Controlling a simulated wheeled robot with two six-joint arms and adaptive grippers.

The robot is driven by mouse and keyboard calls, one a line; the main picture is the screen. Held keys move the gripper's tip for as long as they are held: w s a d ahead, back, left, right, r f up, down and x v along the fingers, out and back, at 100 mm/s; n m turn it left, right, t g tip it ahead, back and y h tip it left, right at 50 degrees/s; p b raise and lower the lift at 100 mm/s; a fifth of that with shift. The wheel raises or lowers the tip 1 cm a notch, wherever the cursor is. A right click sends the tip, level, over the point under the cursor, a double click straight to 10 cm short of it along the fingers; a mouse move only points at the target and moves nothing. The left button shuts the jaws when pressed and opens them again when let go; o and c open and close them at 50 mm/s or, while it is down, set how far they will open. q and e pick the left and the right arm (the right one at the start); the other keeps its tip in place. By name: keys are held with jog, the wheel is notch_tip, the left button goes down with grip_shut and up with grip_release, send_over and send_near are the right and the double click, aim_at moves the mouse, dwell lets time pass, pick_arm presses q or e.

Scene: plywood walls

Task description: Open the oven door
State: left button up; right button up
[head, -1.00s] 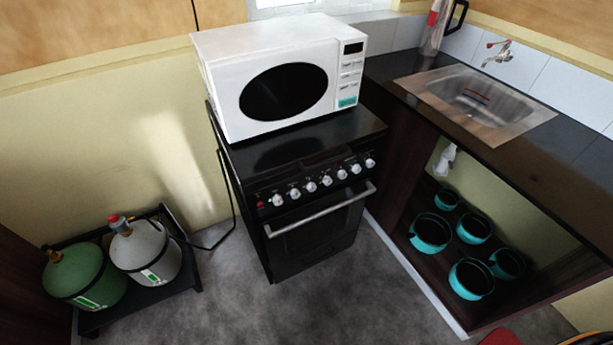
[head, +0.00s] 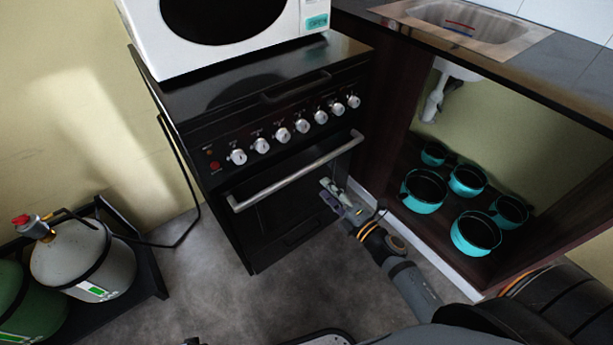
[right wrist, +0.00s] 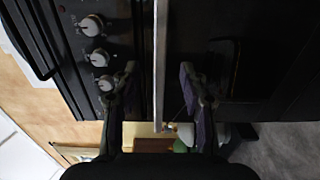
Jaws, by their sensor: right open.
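The black oven (head: 225,135) has its door (head: 275,215) shut, with a silver bar handle (head: 297,173) across the top. My right gripper (head: 328,191) is in front of the door, near the right part of the handle. In the right wrist view, my right gripper (right wrist: 157,72) is open, its fingers on either side of the handle bar (right wrist: 160,30). I cannot tell whether the bar is fully between the fingertips or just beyond them. The control knobs (right wrist: 97,57) are beside one finger. My left gripper is not in view.
A white microwave (head: 225,35) stands on the oven. To the right, an open cupboard holds several turquoise pots (head: 425,192) under a sink (head: 462,25). Gas cylinders (head: 85,260) stand on a black rack at the left. The grey floor (head: 220,295) before the oven is clear.

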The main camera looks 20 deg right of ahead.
aim_at(308, 171)
jog(key=p+x, duration=0.1)
jog(key=x, duration=0.8)
jog(key=shift+x, duration=0.75)
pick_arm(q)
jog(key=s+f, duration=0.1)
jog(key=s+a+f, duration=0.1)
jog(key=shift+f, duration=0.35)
pick_arm(e)
grip_shut()
jog(key=shift+f, duration=0.1)
